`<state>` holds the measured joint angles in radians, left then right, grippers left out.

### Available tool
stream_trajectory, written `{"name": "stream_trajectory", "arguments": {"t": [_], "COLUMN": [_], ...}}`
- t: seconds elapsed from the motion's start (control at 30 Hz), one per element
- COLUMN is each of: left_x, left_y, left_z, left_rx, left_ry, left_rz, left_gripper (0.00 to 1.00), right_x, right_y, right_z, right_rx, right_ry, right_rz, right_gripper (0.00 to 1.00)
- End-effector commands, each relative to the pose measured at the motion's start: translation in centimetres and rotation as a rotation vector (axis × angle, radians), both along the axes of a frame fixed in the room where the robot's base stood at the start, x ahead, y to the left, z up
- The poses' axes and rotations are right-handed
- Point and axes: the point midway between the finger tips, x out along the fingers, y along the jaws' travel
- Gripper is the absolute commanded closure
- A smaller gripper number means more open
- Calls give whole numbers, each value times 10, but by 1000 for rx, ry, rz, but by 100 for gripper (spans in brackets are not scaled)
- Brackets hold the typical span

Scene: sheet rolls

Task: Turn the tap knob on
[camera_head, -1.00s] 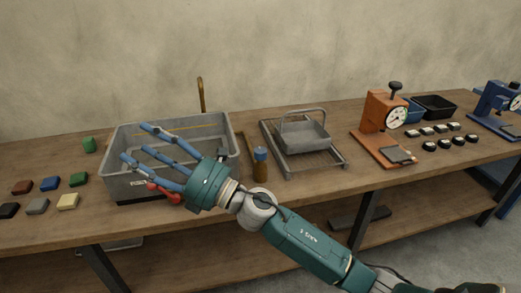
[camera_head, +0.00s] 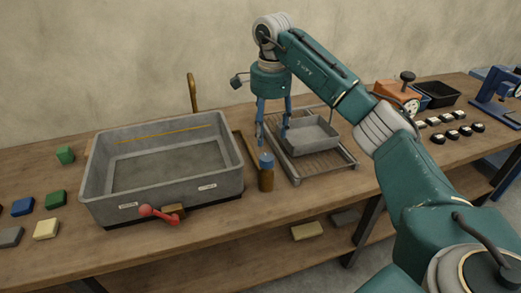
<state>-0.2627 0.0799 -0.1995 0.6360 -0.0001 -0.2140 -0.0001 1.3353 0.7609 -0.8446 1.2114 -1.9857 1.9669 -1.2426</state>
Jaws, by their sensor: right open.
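The red tap knob (camera_head: 160,214) sticks out from the front of the grey sink basin (camera_head: 215,190), low and near its middle. The brass tap spout (camera_head: 192,92) rises behind the basin. My right gripper (camera_head: 272,141) points down with its blue fingers apart and nothing between them. It is to the right of the basin, well away from the knob, and appears near the blue-capped bottle and the rack. My left gripper is not in view.
A brown bottle with a blue cap (camera_head: 266,177) stands right of the basin. A wire rack (camera_head: 335,163) holds a grey tray (camera_head: 312,133). Coloured blocks lie on the left of the bench; an orange dial device (camera_head: 397,94) stands on the right.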

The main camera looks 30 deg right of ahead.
Motion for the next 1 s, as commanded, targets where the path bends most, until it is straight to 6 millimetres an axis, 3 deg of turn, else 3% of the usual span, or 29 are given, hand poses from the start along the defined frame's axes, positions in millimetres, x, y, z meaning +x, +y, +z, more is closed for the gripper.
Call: {"name": "stream_trajectory", "arguments": {"t": [0.2, 0.3, 0.43, 0.6, 0.7, 0.93, 1.0], "left_x": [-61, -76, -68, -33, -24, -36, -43], "left_y": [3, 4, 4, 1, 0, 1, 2], "left_z": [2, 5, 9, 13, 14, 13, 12], "left_rx": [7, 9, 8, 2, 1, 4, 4], "left_ry": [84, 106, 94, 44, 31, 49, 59], "left_rz": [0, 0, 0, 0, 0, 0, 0], "left_gripper": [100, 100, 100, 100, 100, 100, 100], "right_x": [1, 2, 3, 5, 5, 5, 5], "right_y": [1, 2, 2, 2, 2, 2, 2], "right_z": [-39, -58, -79, -95, -100, -100, -100], "right_rx": [3, 4, 4, 5, 5, 5, 5], "right_ry": [5, 4, 3, -1, -1, -2, -2], "right_rz": [1, 1, 1, 2, 2, 2, 2], "right_gripper": [45, 45, 45, 45, 45, 45, 55]}}
